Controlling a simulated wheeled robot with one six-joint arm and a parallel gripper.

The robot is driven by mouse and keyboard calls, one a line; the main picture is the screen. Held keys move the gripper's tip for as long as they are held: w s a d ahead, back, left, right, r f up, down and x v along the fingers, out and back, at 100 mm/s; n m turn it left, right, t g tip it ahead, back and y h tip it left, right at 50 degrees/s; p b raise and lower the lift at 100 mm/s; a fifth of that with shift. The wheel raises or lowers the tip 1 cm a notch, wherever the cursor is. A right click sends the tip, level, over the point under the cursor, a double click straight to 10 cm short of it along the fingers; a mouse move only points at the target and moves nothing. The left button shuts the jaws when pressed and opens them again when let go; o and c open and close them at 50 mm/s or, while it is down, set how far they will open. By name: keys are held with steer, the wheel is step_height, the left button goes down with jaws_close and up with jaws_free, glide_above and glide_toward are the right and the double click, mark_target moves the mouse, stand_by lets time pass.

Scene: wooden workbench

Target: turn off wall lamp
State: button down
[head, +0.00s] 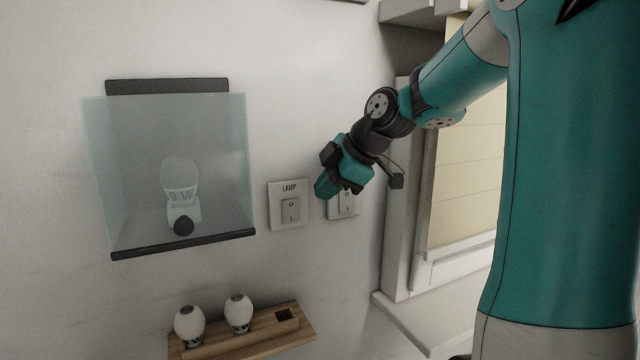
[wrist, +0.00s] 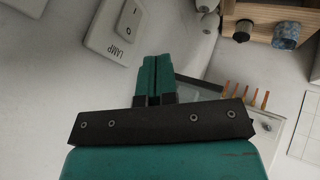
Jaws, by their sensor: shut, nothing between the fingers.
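The wall lamp is a pale bulb (head: 181,185) marked 9 W behind a clear glass shade (head: 105,150) with dark bars above and below. It shows no clear glow. The white switch plate labelled LAMP (head: 289,205), with a rocker marked O and I, is on the wall right of the shade. It also shows at the upper left of the wrist view (wrist: 117,32). My gripper (head: 325,188) is shut and empty, just right of the LAMP plate and in front of a second switch (head: 345,206), partly covering it. In the wrist view my fingertips (wrist: 156,62) look apart from the LAMP rocker.
A wooden shelf (head: 250,342) with two white bulbs (head: 189,325) and (head: 238,313) is below the lamp. A window frame (head: 405,200) and sill stand right of the switches, close to my arm. The wall between the shade and the LAMP plate is bare.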

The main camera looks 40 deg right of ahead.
mark_target(289, 203)
steer(key=shift+w+a+f+p, duration=0.1)
steer(key=shift+w+f+p, duration=0.45)
steer(key=shift+w+f, duration=0.55)
steer(key=shift+w+a+f+p, duration=0.15)
steer(key=shift+w+f+p, duration=0.45)
steer(key=shift+w, duration=0.95)
steer(key=shift+w+a+f+p, duration=0.1)
steer(key=shift+w+f+p, duration=0.6)
steer(key=shift+w, duration=0.6)
steer(key=shift+f, duration=0.1)
steer(key=shift+w+d+r+g+p, duration=0.1)
steer(key=shift+w+r+g+p, duration=0.3)
steer(key=shift+p, duration=0.2)
steer(key=shift+f+b, duration=0.3)
steer(key=shift+r, duration=0.15)
steer(key=shift+r+p, duration=0.45)
steer(key=shift+r, duration=0.25)
